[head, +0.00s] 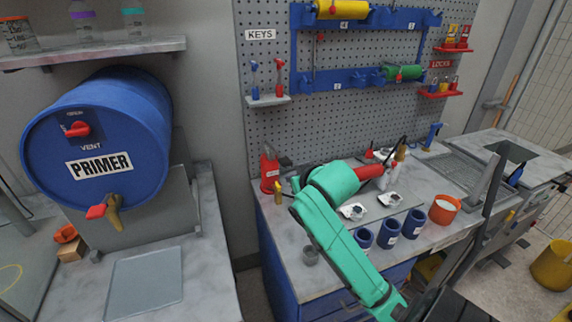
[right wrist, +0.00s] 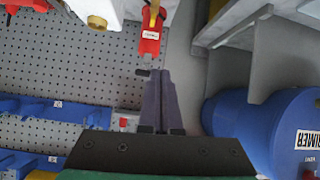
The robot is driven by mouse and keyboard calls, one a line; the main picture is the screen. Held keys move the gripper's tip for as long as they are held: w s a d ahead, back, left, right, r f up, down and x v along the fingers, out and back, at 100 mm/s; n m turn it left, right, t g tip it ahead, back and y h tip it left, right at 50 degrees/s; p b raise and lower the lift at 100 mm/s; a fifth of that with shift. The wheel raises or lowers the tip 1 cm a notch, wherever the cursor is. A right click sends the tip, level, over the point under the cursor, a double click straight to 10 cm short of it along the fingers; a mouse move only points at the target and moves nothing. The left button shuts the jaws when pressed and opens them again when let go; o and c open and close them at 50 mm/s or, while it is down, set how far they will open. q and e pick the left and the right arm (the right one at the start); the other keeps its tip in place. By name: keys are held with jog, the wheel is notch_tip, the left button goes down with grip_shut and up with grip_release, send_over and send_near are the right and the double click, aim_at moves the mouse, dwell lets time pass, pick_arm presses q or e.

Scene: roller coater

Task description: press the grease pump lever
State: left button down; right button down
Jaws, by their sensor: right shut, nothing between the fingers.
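The red grease pump (head: 269,172) stands at the left end of the bench by the pegboard. It also shows upside down in the right wrist view (right wrist: 150,38), with a white label and a yellow part. A short black piece (right wrist: 142,72), which looks like its lever, sits beside my fingertips there; I cannot tell whether they touch. My right gripper (right wrist: 158,76) is shut and empty, pointing at the pump. My left gripper is not in view.
Blue cups (head: 388,232) and an orange cup (head: 444,209) stand on the bench right of my arm. A small shelf with keys (head: 268,100) juts out above the pump.

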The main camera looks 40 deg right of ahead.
notch_tip(320, 180, up, 9)
jog(key=d+m+t, duration=0.1)
jog(key=d, duration=0.1)
jog(key=shift+f+t+h, duration=0.15)
jog(key=shift+t+h, duration=0.25)
jog(key=shift+f, duration=0.1)
jog(key=p, duration=0.4)
send_over(287, 163)
jog(key=f, duration=0.3)
jog(key=shift+w+d+f, duration=0.15)
jog(key=shift+w+f, duration=0.1)
jog(key=shift+w, duration=0.05)
notch_tip(287, 163, down, 3)
jog(key=shift+s+f+p, duration=0.15)
jog(key=shift+p, duration=0.45)
jog(key=shift+s+f, duration=0.3)
jog(key=shift+f, duration=0.2)
jog(key=shift+w+f, duration=0.1)
